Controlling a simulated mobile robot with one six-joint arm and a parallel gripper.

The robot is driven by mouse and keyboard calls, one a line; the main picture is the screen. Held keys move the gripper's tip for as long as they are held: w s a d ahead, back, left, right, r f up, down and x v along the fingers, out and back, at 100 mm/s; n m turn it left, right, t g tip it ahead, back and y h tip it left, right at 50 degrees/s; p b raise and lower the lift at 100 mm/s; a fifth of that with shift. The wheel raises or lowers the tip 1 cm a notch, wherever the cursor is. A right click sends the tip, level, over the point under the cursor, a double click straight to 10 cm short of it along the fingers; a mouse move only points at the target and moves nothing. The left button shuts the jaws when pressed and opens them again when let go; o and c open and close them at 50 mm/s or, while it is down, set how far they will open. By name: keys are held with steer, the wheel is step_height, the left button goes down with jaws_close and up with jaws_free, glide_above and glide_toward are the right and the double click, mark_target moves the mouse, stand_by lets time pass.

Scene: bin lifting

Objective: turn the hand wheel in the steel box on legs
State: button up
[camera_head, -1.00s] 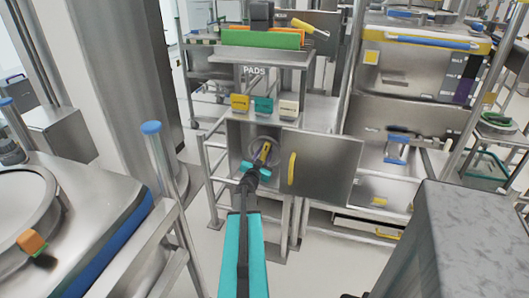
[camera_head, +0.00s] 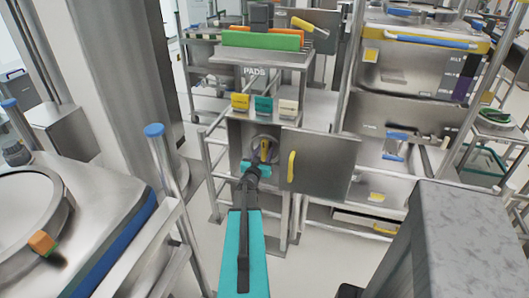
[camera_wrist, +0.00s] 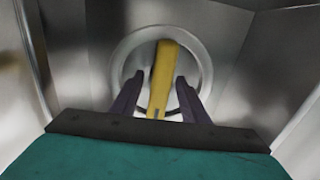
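The steel box on legs (camera_head: 237,132) stands ahead with its door (camera_head: 325,162) swung open to the right. Inside is the round grey hand wheel (camera_head: 274,143) with a yellow bar handle (camera_head: 264,150). In the wrist view the wheel's ring (camera_wrist: 119,52) faces me, and the yellow handle (camera_wrist: 164,65) stands nearly upright, leaning slightly right. My gripper (camera_wrist: 160,80) is open, with one dark finger on each side of the handle and a visible gap on both sides. The arm hides the lower part of the box opening in the head view.
The door has a yellow handle (camera_head: 292,167). Yellow, teal and cream pads (camera_head: 264,104) sit on top of the box. A rail (camera_head: 208,170) runs to its left. A steel post with a blue cap (camera_head: 154,131) stands nearer left. Grey floor is clear around the legs.

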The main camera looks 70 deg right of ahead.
steer(key=shift+a, duration=0.2)
steer(key=a+b, duration=0.2)
steer(key=a, duration=1.1)
steer(key=shift+s+a, duration=0.2)
steer(key=shift+s, duration=0.2)
stand_by(0.7)
